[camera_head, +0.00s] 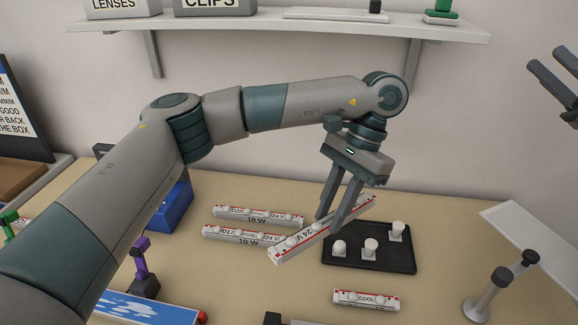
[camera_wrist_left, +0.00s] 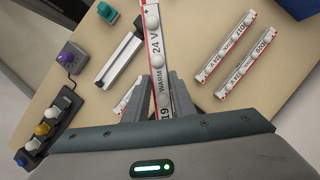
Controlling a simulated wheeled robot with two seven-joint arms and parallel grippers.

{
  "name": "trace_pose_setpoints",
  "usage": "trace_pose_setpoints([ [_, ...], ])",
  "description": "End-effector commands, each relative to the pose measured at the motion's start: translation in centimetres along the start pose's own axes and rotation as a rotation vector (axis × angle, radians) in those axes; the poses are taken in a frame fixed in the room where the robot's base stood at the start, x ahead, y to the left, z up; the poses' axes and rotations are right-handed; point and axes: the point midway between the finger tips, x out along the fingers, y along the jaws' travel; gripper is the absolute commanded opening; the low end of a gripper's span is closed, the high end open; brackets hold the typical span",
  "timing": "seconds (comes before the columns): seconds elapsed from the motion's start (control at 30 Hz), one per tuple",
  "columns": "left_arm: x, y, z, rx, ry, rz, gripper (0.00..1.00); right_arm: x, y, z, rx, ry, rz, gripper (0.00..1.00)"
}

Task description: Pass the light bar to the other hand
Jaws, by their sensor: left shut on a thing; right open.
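A light bar (camera_head: 290,245), white with red edging, round lamps and "24 V" lettering, is held tilted above the table. My left gripper (camera_head: 335,222) is shut on it, its two fingers pointing down around the bar. The bar's near end sticks out to the lower left and its far end to the upper right. In the left wrist view the bar (camera_wrist_left: 153,42) reads "24 V" and "WARM" and runs up between the fingers. My right gripper (camera_head: 560,85) is open and empty at the upper right edge, well apart from the bar, partly cut off.
Two light bars (camera_head: 258,216) lie behind and left of the held one; a short "COOL" bar (camera_head: 366,299) lies in front. A black tray (camera_head: 400,262) with white pieces is just right of it. A grey post stand (camera_head: 487,295) is at right. A shelf (camera_head: 280,24) spans the back wall.

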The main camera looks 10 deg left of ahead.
Motion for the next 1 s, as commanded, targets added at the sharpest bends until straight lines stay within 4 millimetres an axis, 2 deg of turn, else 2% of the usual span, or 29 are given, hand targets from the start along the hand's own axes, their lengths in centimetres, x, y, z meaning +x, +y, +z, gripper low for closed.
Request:
trace_pose_setpoints([
  [0.03, 0.0, 0.0, 0.0, 0.0, 0.0, 0.0, 0.0, 2.2, 1.6, 0.0, -0.049, 0.052, 0.024, 0.45],
  [0.17, 0.0, 0.0, 0.0, 0.0, 0.0, 0.0, 0.0, 7.1, 4.9, -1.0, -0.17, 0.193, 0.074, 0.45],
  [0.27, 0.0, 0.0, 0.0, 0.0, 0.0, 0.0, 0.0, 11.0, 7.2, -2.9, -0.259, 0.319, 0.116, 0.45],
  [0.37, 0.0, 0.0, 0.0, 0.0, 0.0, 0.0, 0.0, 14.7, 9.0, -5.7, -0.333, 0.455, 0.16, 0.45],
  [0.5, 0.0, 0.0, 0.0, 0.0, 0.0, 0.0, 0.0, 19.2, 10.6, -10.8, -0.41, 0.654, 0.222, 0.45],
  [0.7, 0.0, 0.0, 0.0, 0.0, 0.0, 0.0, 0.0, 23.9, 12.1, -19.4, -0.491, 0.95, 0.313, 0.45],
  [0.83, 0.0, 0.0, 0.0, 0.0, 0.0, 0.0, 0.0, 25.9, 12.8, -25.5, -0.542, 1.161, 0.374, 0.45],
  [1.0, 0.0, 0.0, 0.0, 0.0, 0.0, 0.0, 0.0, 27.1, 13.5, -33.8, -0.633, 1.474, 0.451, 0.45],
])
